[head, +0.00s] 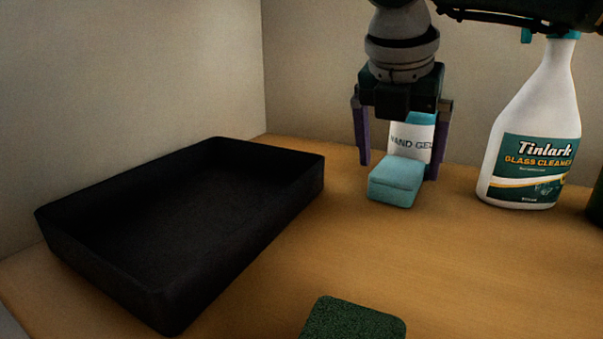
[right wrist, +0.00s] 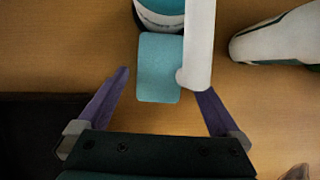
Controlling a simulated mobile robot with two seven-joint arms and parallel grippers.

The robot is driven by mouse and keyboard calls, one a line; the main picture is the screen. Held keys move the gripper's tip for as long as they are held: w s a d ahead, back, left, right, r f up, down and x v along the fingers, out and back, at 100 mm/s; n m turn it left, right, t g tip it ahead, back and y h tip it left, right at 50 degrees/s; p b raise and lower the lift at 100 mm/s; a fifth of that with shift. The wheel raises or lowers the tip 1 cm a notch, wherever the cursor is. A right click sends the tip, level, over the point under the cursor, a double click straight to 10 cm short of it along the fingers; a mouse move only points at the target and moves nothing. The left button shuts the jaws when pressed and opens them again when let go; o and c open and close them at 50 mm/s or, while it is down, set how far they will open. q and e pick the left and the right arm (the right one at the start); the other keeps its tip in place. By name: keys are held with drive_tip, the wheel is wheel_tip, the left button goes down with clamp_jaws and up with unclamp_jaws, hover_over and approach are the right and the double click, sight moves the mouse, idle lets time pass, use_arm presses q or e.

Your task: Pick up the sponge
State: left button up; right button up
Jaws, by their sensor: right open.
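A light teal block that looks like the sponge (head: 396,184) lies on the wooden table, just in front of a hand gel bottle (head: 411,142). My right gripper (head: 397,170) points down over it, open, with its purple fingers on either side. In the right wrist view the sponge (right wrist: 158,72) shows between the fingers of the gripper (right wrist: 165,84), which are apart from it. The bottle's white pump (right wrist: 199,42) covers the sponge's right edge there. My left gripper is not in view.
A black tray (head: 300,190), empty, stands at the left. A dark green rough pad (head: 354,321) lies at the near edge of view. A glass cleaner bottle (head: 532,140) stands at the right, also in the right wrist view (right wrist: 285,40). The table between tray and cleaner is mostly clear.

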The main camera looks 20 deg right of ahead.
sight(396, 172)
drive_tip(key=shift+w+d+f, duration=0.15)
drive_tip(key=shift+d+f, duration=0.05)
drive_tip(key=shift+f, duration=0.5)
drive_tip(key=c, duration=1.4)
drive_tip(key=shift+a+r, duration=0.1)
drive_tip(key=shift+r, duration=0.15)
wheel_tip(396, 172, up, 7)
drive_tip(key=shift+f, duration=0.2)
drive_tip(key=shift+s+a+p, duration=0.2)
drive_tip(key=shift+s+a, duration=1.95)
drive_tip(key=shift+a, duration=0.35)
drive_tip(key=shift+s+a+p, duration=0.2)
drive_tip(key=shift+s+a, duration=2)
drive_tip(key=shift+a, duration=0.3)
drive_tip(key=shift+s+a+p, duration=0.2)
drive_tip(key=shift+s+a, duration=1.95)
drive_tip(key=shift+a, duration=0.35)
